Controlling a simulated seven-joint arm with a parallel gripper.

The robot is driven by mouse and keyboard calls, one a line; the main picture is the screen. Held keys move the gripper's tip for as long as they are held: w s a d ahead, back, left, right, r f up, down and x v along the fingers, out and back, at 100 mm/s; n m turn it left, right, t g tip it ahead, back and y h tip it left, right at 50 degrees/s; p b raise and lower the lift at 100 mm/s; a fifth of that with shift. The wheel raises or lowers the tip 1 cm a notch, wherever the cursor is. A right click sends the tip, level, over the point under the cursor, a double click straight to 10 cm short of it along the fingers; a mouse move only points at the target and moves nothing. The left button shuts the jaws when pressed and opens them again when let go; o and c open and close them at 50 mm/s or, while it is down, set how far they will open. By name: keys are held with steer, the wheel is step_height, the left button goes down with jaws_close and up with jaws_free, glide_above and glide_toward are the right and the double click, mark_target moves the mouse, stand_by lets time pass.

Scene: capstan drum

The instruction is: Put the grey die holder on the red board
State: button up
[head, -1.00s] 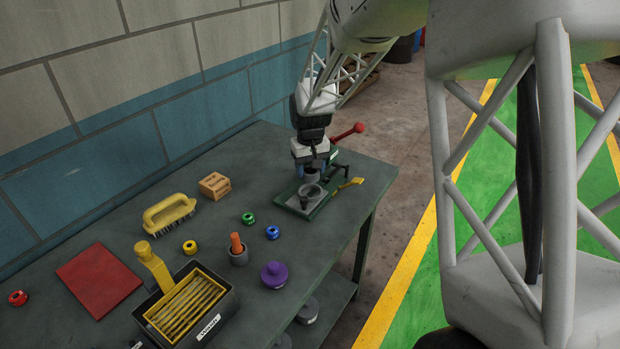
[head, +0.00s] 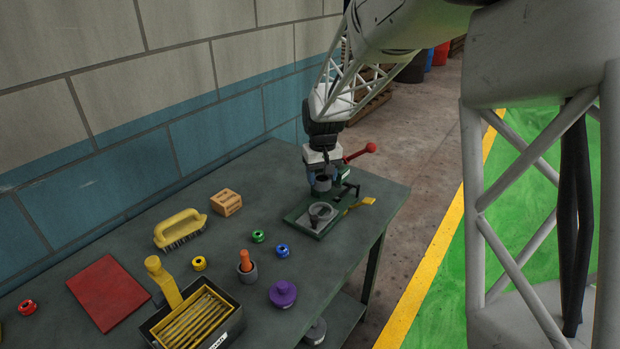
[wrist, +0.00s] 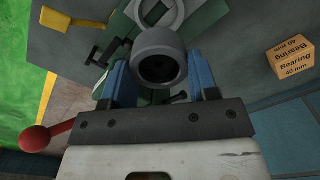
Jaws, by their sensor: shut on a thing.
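My gripper (head: 323,183) is shut on the grey die holder (head: 322,185), a short hollow cylinder. It is held just above the green-based press fixture (head: 300,224) at the far end of the bench. In the wrist view the die holder (wrist: 160,57) sits between the blue fingers, its round opening facing the camera. The red board (head: 107,291) lies flat and bare at the bench's left, well away from my gripper.
The fixture has a pale ring (wrist: 160,10) and a red-knobbed lever (head: 371,148) close to my gripper.

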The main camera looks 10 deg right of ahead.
steer(key=shift+a, duration=0.15)
steer(key=a, duration=1.6)
glide_above(106, 287)
steer(key=shift+f, duration=0.6)
steer(key=shift+f, duration=0.1)
steer(key=shift+f, duration=3.05)
